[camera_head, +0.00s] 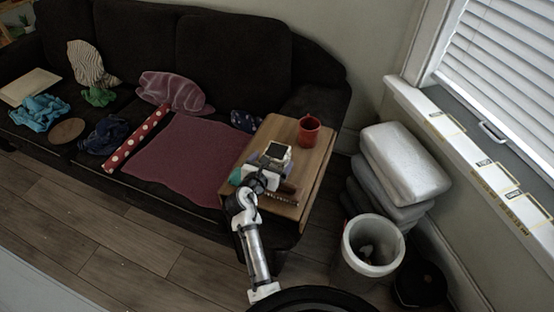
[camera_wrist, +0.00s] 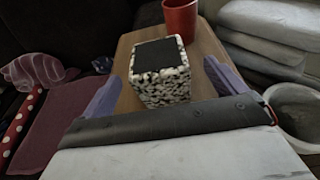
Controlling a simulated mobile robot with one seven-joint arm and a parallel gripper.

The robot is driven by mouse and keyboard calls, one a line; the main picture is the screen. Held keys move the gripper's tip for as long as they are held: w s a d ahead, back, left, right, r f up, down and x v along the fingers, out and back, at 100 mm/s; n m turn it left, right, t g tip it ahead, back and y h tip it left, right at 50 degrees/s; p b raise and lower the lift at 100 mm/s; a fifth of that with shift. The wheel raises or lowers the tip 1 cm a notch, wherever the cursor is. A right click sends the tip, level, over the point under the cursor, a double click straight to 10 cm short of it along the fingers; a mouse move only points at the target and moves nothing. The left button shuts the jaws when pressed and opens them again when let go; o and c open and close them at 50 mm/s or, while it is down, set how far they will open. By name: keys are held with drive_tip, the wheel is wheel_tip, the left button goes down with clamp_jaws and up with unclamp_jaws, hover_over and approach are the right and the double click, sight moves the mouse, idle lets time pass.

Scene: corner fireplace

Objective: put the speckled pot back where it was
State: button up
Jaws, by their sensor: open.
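The speckled pot (camera_wrist: 163,88) is a black-and-white pebbled cube with a dark top. In the wrist view it stands upright on the wooden board (camera_wrist: 122,62), between the two purple fingers of my gripper (camera_wrist: 161,74). The fingers are spread, with a gap on each side of the pot. In the head view the pot (camera_head: 277,151) shows just beyond my gripper (camera_head: 266,172), which hides its lower part. The wooden board (camera_head: 318,165) lies at the sofa's right end.
A red mug (camera_head: 309,131) stands behind the pot, near the board's far edge; it also shows in the wrist view (camera_wrist: 181,18). A dark slatted item (camera_head: 281,196) lies near the front of the board. Stacked cushions (camera_head: 405,165) and a white bin (camera_head: 373,246) stand to the right.

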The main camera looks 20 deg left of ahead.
sight(277, 150)
drive_tip(key=shift+p+x, duration=0.55)
drive_tip(key=shift+x, duration=2.15)
drive_tip(key=shift+a+r, duration=0.1)
drive_tip(key=shift+r, duration=0.05)
drive_tip(key=shift+c, duration=0.2)
drive_tip(key=shift+r, duration=0.1)
drive_tip(key=c, duration=1.4)
